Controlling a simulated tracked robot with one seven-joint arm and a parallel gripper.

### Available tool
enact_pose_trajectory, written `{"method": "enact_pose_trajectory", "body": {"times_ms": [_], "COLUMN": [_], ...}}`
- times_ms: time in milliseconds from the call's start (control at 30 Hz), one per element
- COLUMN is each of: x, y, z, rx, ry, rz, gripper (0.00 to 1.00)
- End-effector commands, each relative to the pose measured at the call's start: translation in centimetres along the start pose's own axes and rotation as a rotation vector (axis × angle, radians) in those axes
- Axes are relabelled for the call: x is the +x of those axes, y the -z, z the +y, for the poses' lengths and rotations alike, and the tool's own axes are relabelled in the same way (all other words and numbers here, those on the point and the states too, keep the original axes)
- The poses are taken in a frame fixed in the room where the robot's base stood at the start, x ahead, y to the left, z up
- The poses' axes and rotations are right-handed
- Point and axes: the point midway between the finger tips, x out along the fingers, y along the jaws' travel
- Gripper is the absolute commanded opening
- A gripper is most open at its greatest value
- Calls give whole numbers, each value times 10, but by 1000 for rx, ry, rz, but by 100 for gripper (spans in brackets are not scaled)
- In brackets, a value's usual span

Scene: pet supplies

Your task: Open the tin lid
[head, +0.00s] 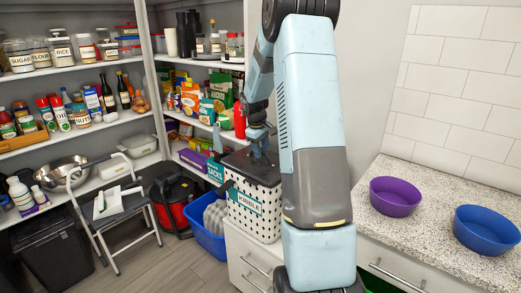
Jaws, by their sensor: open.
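The tin is a white box with dark dots and a label reading "KIBBLE" (250,206). It stands upright on the left end of the counter. Its dark lid (240,163) covers the top and looks closed. My gripper (260,155) is open, pointing down at the lid's back part. I cannot tell whether the fingers touch the lid. My arm hides the tin's right side.
A purple bowl (395,196) and a blue bowl (487,231) sit on the speckled counter (425,235) to the right. Pantry shelves with packets and jars stand behind and left. A step stool (112,205) and a blue basket (205,236) are on the floor.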

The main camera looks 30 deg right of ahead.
Motion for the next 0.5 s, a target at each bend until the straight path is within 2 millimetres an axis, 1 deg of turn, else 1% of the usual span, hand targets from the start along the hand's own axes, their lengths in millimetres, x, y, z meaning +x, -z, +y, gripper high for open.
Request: {"method": "enact_pose_trajectory", "body": {"times_ms": [167, 500], "x": [0, 0], "y": [0, 0], "z": [0, 0], "rx": [0, 0], "ry": [0, 0], "rz": [0, 0], "gripper": [42, 10]}}
